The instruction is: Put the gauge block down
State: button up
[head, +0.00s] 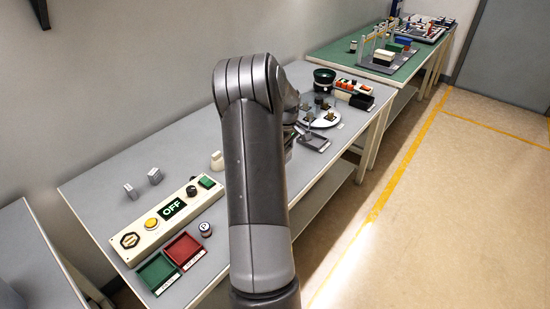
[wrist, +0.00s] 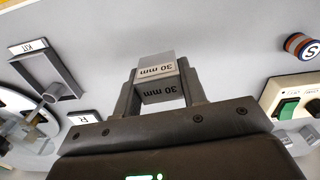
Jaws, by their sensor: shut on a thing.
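The gauge block (wrist: 156,70) is a grey block marked "30 mm" on two visible faces, upside down in the wrist view. My gripper (wrist: 160,88) is shut on it, with one dark finger on each side. The block is over the grey table top; I cannot tell whether it touches the surface. In the head view my arm hides the gripper and the held block. Two other small grey blocks stand at the table's left, one (head: 131,191) nearer and one (head: 155,176) farther; I cannot read any marks on them.
A control panel (head: 150,229) with an OFF display lies along the table, beside green (head: 157,272) and red (head: 184,251) trays. A frame labelled KIT (wrist: 45,75) and a small R label (wrist: 84,117) lie left in the wrist view. A striped cylinder (wrist: 300,46) stands right. Grey table lies bare around the block.

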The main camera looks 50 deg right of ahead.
jog(key=s+d+r, duration=0.1)
jog(key=s+r, duration=0.3)
jog(key=s, duration=0.3)
jog(key=n, duration=1.7)
send_over(183, 165)
jog(key=f, duration=0.6)
jog(key=shift+s+d, duration=0.1)
jog(key=shift+d, duration=0.15)
jog(key=shift+w+a+f, duration=0.2)
jog(key=shift+w+f, duration=0.1)
jog(key=shift+f, duration=1.9)
jog(key=o, duration=1.1)
jog(key=shift+f, duration=0.15)
